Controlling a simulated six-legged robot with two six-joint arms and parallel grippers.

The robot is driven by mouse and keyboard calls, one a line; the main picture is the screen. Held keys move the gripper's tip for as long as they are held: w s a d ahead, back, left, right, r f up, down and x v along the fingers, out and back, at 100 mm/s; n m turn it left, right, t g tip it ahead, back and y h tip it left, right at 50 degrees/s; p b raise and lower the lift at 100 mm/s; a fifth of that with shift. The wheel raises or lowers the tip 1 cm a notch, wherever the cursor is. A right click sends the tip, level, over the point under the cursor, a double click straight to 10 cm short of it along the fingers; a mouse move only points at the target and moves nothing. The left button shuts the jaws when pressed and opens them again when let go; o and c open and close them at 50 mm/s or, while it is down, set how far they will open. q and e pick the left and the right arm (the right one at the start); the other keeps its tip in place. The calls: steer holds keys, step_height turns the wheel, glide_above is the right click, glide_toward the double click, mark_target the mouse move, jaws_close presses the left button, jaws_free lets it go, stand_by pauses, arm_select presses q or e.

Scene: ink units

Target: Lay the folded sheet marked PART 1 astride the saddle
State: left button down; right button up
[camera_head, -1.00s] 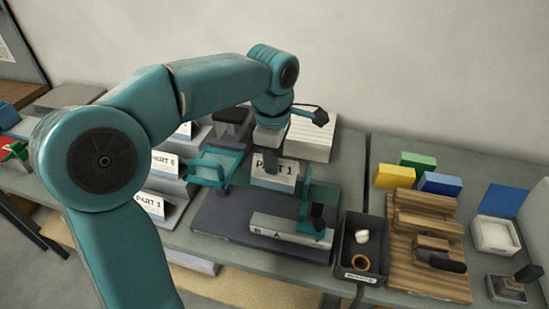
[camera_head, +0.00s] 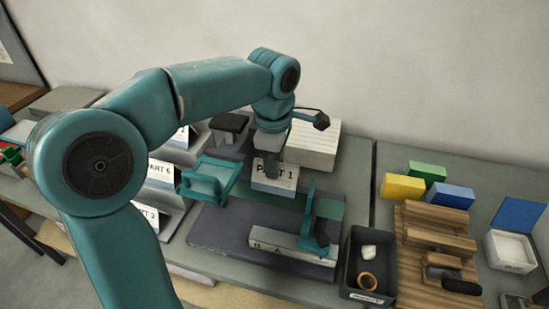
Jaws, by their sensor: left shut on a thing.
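The folded sheet marked PART 1 (camera_head: 275,186) is a white piece with dark lettering, in the middle of the head view. My left gripper (camera_head: 268,168) comes down from above and is shut on it; the fingertips are partly hidden by the sheet and wrist. The sheet is over the back part of the dark base; I cannot tell whether it touches anything beneath. A grey bar (camera_head: 285,247) with small lettering, possibly the saddle, lies at the front of the base, with a teal upright (camera_head: 309,220) at its right end. My right gripper is not in view.
A teal frame (camera_head: 208,180) stands left of the sheet. Marked stands, including PART 6 (camera_head: 160,172), are further left. A white stack (camera_head: 313,146) is behind. A black tray (camera_head: 368,290), wooden boards (camera_head: 432,222) and yellow (camera_head: 403,187), green and blue blocks are at right.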

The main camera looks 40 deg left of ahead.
mark_target(274, 182)
arm_select(q)
step_height(274, 182, down, 7)
steer(key=b, duration=0.4)
steer(key=shift+r+b, duration=0.2)
steer(key=shift+b, duration=0.2)
steer(key=shift+f, duration=0.15)
steer(key=shift+f, duration=0.2)
steer(key=c, duration=0.8)
jaws_free()
step_height(274, 182, up, 8)
steer(key=p, duration=0.7)
steer(key=shift+r, duration=0.1)
